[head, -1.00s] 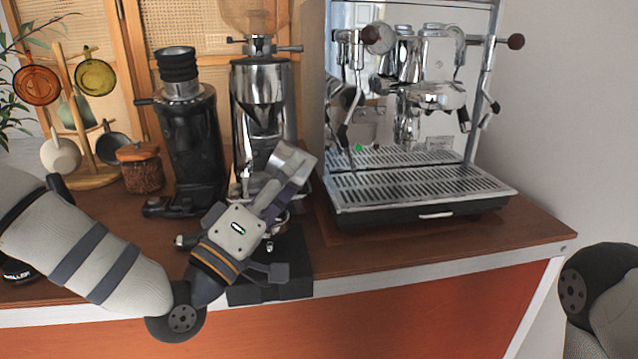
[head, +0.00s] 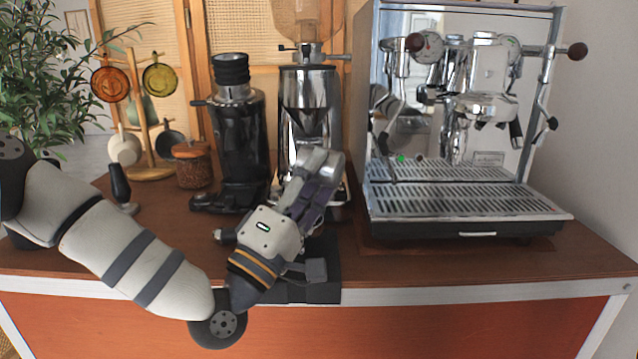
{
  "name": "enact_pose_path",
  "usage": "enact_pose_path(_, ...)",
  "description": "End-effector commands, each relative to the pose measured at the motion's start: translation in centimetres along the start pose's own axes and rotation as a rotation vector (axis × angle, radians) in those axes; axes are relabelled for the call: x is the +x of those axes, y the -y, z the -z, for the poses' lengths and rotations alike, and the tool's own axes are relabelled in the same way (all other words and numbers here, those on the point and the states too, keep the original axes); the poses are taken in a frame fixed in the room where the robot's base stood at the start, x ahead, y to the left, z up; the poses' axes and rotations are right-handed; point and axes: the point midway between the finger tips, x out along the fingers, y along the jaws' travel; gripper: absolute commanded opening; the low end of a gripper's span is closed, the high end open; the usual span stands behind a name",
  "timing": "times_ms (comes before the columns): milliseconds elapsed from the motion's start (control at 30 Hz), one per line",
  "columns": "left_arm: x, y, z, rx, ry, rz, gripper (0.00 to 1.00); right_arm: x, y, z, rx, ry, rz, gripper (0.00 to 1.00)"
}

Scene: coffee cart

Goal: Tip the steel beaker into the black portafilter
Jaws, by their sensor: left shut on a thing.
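My left gripper (head: 318,180) is shut on the steel beaker (head: 321,159), a shiny silver piece showing at the fingertips. The beaker is tilted and held in front of the chrome grinder, above the far side of the black mat (head: 325,292). The gripper and wrist cover most of the beaker, so its mouth and contents cannot be seen. I cannot make out the black portafilter; the space below and behind my left gripper is hidden. My right gripper is not in view.
An espresso machine (head: 470,120) stands at the right. The chrome grinder (head: 308,115) and a black grinder (head: 238,140) stand behind my gripper. A dark-handled tamper (head: 121,187), lidded jar (head: 192,167) and cup rack (head: 143,115) are left. The counter's right front is clear.

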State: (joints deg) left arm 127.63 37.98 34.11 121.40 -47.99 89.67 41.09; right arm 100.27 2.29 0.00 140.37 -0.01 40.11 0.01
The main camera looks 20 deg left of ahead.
Motion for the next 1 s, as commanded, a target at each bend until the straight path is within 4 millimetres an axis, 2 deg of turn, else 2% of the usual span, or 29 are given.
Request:
enact_pose_path(33, -0.2, 0.5, -0.1, -0.023, -0.012, 0.004, 0.16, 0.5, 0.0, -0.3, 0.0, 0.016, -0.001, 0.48)
enact_pose_path(367, -0.3, 0.6, 0.1, -0.181, -0.11, -0.022, 0.16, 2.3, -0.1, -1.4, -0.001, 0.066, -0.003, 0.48)
enact_pose_path(500, 0.0, 0.0, 0.4, -0.363, -0.223, -0.048, 0.16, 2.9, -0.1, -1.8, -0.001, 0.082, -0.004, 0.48)
enact_pose_path(667, 0.3, -0.7, 0.8, -0.5, -0.307, -0.074, 0.16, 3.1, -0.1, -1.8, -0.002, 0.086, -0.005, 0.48)
enact_pose_path(1000, 0.4, -0.9, 0.9, -0.537, -0.332, -0.082, 0.16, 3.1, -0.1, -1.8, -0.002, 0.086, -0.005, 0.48)
